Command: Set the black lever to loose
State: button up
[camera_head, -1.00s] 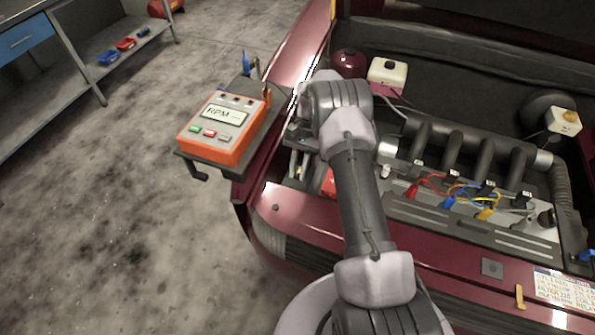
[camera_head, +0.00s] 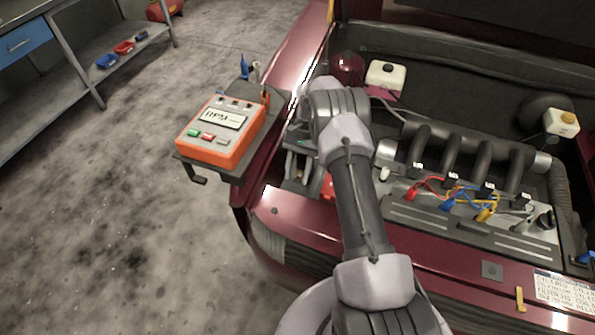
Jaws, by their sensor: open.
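No part can be made out for certain as the black lever. A small black hooked piece (camera_head: 197,176) juts from under the front edge of the tester's black tray, and I cannot tell if it is the lever. My arm reaches over the car's front edge and bends down at the left of the engine bay. My gripper (camera_head: 297,168) shows partly below the wrist, its two grey fingers apart, with nothing visible between them. It is right of the tray. The arm hides what lies behind it.
An orange RPM tester (camera_head: 222,130) sits on the black tray (camera_head: 240,165) by the red fender (camera_head: 290,70). The engine (camera_head: 470,185) with coloured leads is right of my arm. A workbench (camera_head: 60,75) stands far left. The floor between is clear.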

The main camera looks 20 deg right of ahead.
jog(key=shift+v, duration=6)
jog(key=shift+r, duration=0.1)
